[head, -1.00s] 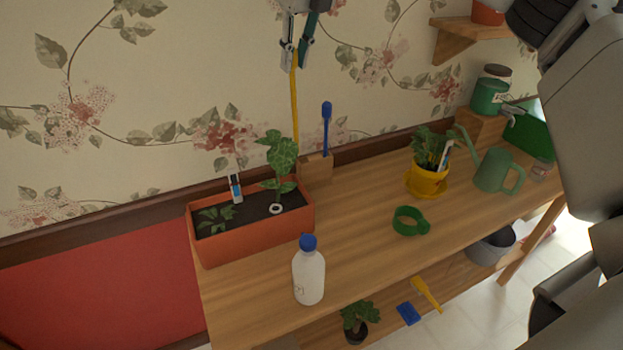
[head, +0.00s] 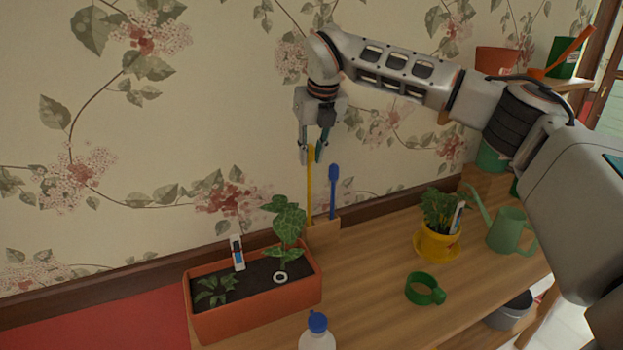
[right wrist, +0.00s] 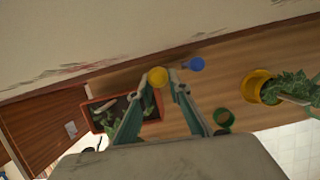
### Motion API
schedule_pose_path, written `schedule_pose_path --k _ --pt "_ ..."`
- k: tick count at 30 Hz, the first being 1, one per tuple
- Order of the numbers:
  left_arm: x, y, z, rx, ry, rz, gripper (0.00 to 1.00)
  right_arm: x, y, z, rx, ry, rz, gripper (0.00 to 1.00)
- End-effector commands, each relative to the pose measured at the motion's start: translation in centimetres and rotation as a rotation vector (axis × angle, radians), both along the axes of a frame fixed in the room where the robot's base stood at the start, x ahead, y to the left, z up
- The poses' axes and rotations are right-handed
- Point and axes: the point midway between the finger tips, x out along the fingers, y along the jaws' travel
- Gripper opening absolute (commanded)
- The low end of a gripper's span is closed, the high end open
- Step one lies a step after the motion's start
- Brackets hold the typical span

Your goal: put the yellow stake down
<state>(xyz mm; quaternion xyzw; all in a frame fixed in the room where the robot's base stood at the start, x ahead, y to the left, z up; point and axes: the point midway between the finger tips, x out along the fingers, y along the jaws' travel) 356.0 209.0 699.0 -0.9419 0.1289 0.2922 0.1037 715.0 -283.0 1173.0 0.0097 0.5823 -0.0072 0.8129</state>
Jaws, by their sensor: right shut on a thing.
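The yellow stake (head: 309,188) stands upright at the back of the table, by the wall. My right gripper (head: 313,155) is shut on its top end. In the right wrist view the yellow stake (right wrist: 157,77) shows end-on as a round top between the fingers of the right gripper (right wrist: 160,84). Its lower end meets the left part of a small wooden block (head: 325,232); how deep it sits there I cannot tell. My left gripper is not in view.
A blue stick (head: 333,190) stands in the block, close right of the stake. An orange planter (head: 255,314) with plants is in front to the left.

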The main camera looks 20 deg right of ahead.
Motion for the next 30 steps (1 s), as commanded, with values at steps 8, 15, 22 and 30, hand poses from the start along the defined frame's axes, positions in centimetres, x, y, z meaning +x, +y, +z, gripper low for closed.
schedule_pose_path --k 8,15,22,30 --pt "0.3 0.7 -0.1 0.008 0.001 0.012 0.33 0.0 0.0 -2.5 0.001 0.000 0.001 0.00" --pt "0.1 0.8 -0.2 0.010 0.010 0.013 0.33 -0.1 0.0 -5.5 0.001 0.003 0.000 0.00" --pt "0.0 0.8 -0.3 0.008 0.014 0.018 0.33 0.0 0.0 -6.6 0.002 -0.002 0.002 0.00" --pt "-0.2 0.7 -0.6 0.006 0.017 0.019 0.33 0.0 0.0 -7.0 0.001 0.000 0.001 0.00"
